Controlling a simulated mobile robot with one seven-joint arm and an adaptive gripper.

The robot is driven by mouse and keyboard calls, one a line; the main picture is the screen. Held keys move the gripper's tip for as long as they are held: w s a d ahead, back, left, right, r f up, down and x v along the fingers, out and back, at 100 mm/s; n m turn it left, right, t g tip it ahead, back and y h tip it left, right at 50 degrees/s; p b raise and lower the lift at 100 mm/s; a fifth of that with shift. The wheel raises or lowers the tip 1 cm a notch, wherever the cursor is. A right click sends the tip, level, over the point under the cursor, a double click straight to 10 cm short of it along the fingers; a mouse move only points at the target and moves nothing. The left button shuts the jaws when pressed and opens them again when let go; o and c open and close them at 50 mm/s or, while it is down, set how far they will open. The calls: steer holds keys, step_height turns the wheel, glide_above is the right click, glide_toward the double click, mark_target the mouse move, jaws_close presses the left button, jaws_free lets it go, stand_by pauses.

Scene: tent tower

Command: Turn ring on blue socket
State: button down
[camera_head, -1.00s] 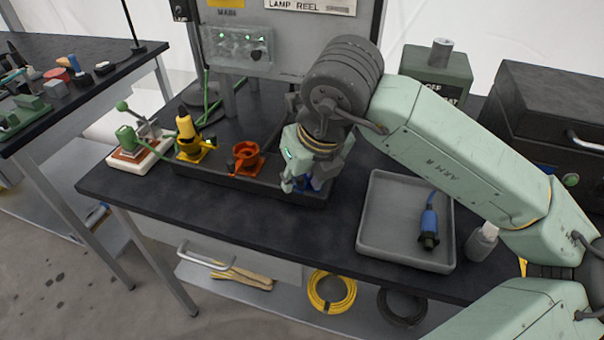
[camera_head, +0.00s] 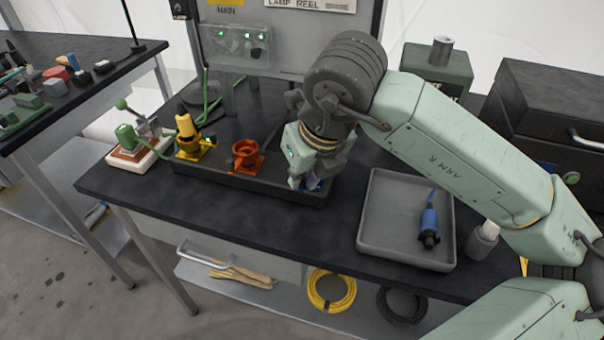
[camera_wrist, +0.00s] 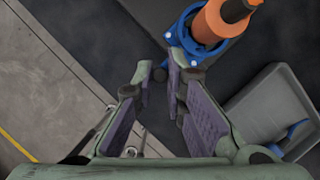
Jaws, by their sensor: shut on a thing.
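In the wrist view the blue socket's ring (camera_wrist: 204,48) surrounds an orange plug (camera_wrist: 226,18) with a dark end. My gripper (camera_wrist: 163,72) is at the near-left side of the blue ring, its fingers around a small part at the ring's edge. The exact contact is hard to see. In the head view my gripper (camera_head: 309,180) is low at the right end of the black socket tray (camera_head: 230,187). It hides most of the blue socket; only a bit of blue (camera_head: 315,185) shows.
An orange socket (camera_head: 246,158) stands empty left of my gripper, and a yellow socket holds a yellow plug (camera_head: 187,127). A blue plug (camera_head: 430,222) lies in the grey tray (camera_head: 375,240) at right. A white bottle (camera_head: 482,240) stands beside that tray.

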steer(key=w+d+n+g+y+b, duration=0.1)
steer(key=w+d+n+g+b, duration=0.1)
steer(key=n, duration=0.7)
steer(key=w+d+n+g+b, duration=0.2)
steer(key=d+n+g, duration=0.2)
steer(key=d+n, duration=0.2)
steer(key=shift+w+n+y, duration=0.4)
steer(key=shift+n, duration=1)
steer(key=c, duration=1.6)
jaws_free()
steer(key=shift+c, duration=0.2)
